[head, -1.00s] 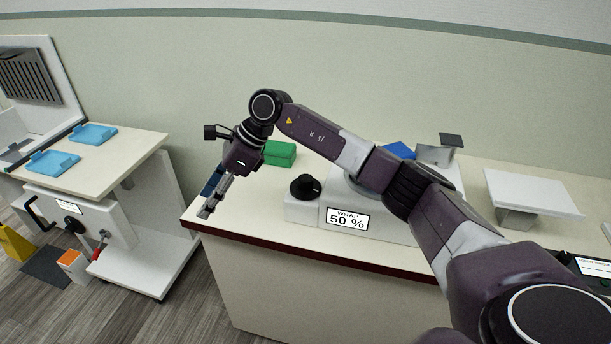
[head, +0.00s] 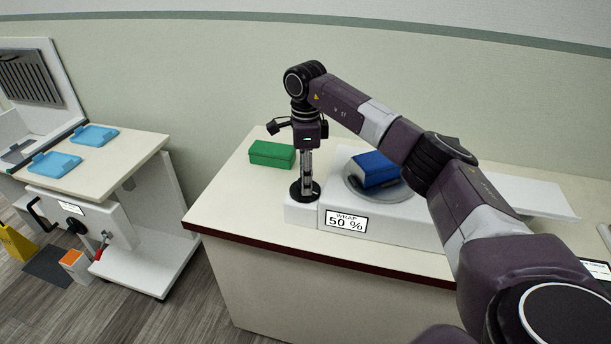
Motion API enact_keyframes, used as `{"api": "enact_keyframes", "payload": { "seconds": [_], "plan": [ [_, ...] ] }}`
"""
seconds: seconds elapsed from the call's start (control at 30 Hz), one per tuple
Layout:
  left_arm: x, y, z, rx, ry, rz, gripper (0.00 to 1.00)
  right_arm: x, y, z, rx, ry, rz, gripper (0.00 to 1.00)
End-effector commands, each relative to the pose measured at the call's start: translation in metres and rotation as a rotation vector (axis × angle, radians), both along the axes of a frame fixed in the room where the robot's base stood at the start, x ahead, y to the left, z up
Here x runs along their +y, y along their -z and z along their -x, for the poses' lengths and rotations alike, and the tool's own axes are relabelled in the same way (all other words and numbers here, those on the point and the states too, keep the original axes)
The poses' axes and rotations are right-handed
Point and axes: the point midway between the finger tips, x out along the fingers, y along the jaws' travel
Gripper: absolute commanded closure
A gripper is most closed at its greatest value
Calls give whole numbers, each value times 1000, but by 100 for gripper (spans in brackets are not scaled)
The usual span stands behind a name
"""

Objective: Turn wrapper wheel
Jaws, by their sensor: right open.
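A blue box (head: 375,169) sits on the wrapper's round grey turntable (head: 399,194). My left gripper is not in the head view.
A green box (head: 271,154) lies on the counter behind and left of the wheel. The counter's front left (head: 235,208) is clear. A white cart (head: 130,165) with blue trays (head: 54,164) stands at the left. A white panel (head: 535,198) is on the right.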

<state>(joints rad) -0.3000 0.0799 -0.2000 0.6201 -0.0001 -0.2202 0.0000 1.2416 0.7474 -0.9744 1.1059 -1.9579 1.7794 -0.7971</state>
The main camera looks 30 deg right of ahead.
Motion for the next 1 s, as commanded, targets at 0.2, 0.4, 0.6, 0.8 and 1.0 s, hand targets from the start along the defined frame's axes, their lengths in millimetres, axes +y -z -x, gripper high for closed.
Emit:
{"api": "enact_keyframes", "payload": {
  "seconds": [0.2,0.4,0.6,0.8,1.0],
  "plan": [
    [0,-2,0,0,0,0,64,1,7,0,-1,-1,-1,54],
    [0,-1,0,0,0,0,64,1,7,0,-1,-1,-1,61],
    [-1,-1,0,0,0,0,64,1,6,0,-1,-1,-1,83],
    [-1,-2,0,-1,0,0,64,1,6,0,-1,0,-1,96],
    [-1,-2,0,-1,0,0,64,1,6,0,-1,32,-2,96]
  ]
}}
